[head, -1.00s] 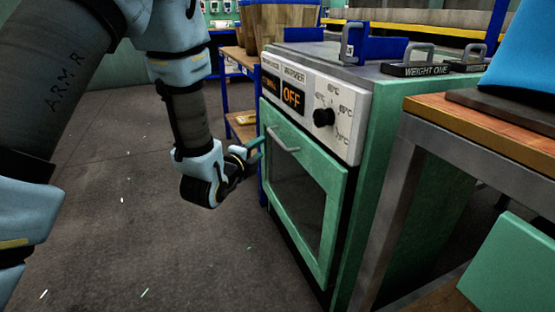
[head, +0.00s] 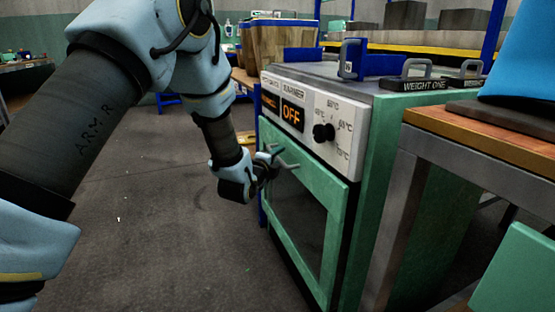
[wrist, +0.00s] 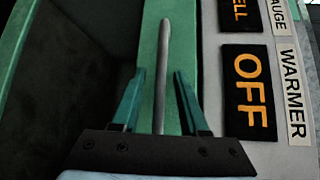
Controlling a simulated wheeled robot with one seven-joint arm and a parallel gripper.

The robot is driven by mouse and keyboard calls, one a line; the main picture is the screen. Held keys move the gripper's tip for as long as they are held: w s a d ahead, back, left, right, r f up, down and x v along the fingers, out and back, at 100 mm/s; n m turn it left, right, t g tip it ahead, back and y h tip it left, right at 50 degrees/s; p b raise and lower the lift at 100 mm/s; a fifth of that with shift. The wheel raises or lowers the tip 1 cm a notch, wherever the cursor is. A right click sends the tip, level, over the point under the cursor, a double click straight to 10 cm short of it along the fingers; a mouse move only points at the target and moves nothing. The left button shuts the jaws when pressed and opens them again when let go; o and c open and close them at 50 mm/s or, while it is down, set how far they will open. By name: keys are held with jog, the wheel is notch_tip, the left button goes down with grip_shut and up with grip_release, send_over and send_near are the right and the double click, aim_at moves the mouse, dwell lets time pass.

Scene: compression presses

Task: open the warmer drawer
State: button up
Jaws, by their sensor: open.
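The warmer (head: 372,160) is a green cabinet with a pale control panel, a black knob (head: 323,132) and a display (head: 292,115) reading OFF. Its green front (head: 335,190) with a dark window sits shut, flush with the body. A grey bar handle (head: 290,165) is at the top of that front. My gripper (head: 273,156) is at the handle, jaws open. In the wrist view, the handle (wrist: 163,50) runs between the two green fingers of my gripper (wrist: 158,78), with a gap on each side. How deep the handle sits between them is hard to tell.
Labelled weights (head: 415,84) and a blue bracket (head: 375,65) stand on the warmer. A wood-topped table (head: 490,135) stands close on the right. Wooden bins (head: 280,45) are behind. The floor (head: 150,220) left of the warmer's front is clear.

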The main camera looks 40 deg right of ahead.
grip_shut()
dwell(0.3)
dwell(1.1)
